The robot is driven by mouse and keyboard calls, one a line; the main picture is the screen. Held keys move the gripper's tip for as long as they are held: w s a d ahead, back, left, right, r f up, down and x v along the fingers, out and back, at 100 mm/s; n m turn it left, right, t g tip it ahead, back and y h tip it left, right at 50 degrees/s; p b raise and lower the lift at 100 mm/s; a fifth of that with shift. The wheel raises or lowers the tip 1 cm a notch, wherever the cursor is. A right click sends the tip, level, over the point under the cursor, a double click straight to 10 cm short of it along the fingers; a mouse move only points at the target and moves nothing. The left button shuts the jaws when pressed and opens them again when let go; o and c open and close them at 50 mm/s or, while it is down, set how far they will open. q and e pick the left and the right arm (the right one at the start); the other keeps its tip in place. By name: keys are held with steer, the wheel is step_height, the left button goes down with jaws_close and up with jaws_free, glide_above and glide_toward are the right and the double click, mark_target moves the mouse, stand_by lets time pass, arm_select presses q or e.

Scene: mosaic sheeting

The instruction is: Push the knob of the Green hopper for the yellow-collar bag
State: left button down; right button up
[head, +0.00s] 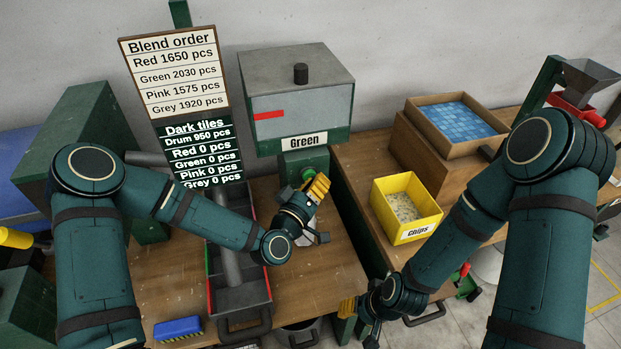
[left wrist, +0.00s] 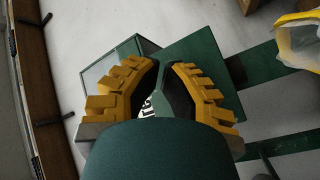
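The Green hopper (head: 300,98) is a grey box with a white "Green" label and a dark lid knob on top. Below the label, a round green knob (head: 308,172) on its green front is partly covered by my left gripper (head: 318,186). In the left wrist view my left fingers (left wrist: 164,68) stand a little apart, with nothing between them; part of the label shows behind. I cannot tell whether they touch the knob. A pale bag with a yellow collar (left wrist: 297,42) is cut off at that view's upper right. My right gripper (head: 348,307) is low near the bench; its opening is unclear.
A yellow Chips bin (head: 407,207) and a wooden tray of blue tiles (head: 455,122) stand on the right bench. The order board (head: 174,70) and a dark tiles board (head: 197,153) stand left of the hopper.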

arm_select(q)
steer(key=shift+w+a, duration=0.2)
steer(key=shift+w, duration=0.3)
stand_by(0.4)
steer(key=shift+s, duration=0.15)
steer(key=shift+s+d+b, duration=0.15)
steer(key=shift+s+d, duration=0.1)
steer(key=shift+s, duration=0.35)
steer(key=shift+s+d+b, duration=0.15)
steer(key=shift+s+d, duration=0.05)
steer(key=shift+s, duration=0.35)
steer(key=shift+s+d+b, duration=0.15)
steer(key=shift+s+d, duration=0.1)
steer(key=shift+s, duration=0.55)
steer(key=shift+s+d+b, duration=0.15)
steer(key=shift+s+d, duration=0.1)
steer(key=shift+s, duration=0.55)
steer(key=shift+s+d+b, duration=0.15)
steer(key=shift+s+d, duration=0.1)
steer(key=shift+s, duration=0.55)
